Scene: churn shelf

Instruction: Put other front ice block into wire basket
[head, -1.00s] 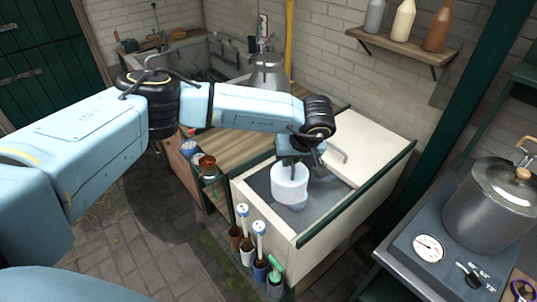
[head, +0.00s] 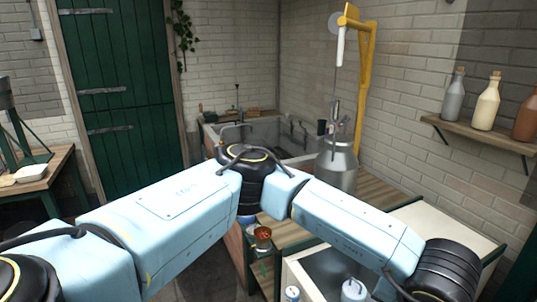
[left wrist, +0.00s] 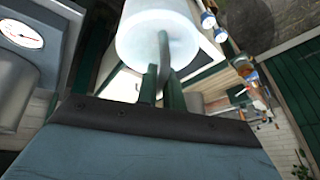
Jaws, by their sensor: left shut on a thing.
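My left gripper (left wrist: 163,85) shows in the left wrist view with its green fingers shut on the handle of a white cylindrical ice block (left wrist: 150,38). The block is beyond the fingers and partly cut by the top edge. In the head view my left arm crosses from the left to the lower right, and its gripper is out of the picture. The open chest (head: 308,278) is partly in view at the bottom. A small pale thing with a knob (head: 353,291) shows there, too cut off to name surely. I see no wire basket. My right gripper is not in view.
A metal milk can (head: 337,168) stands on the wooden counter by a yellow hoist post (head: 367,85). A sink (head: 265,138) is behind. A wall shelf (head: 480,140) holds bottles at the right. A dial gauge (left wrist: 22,33) shows at left in the wrist view.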

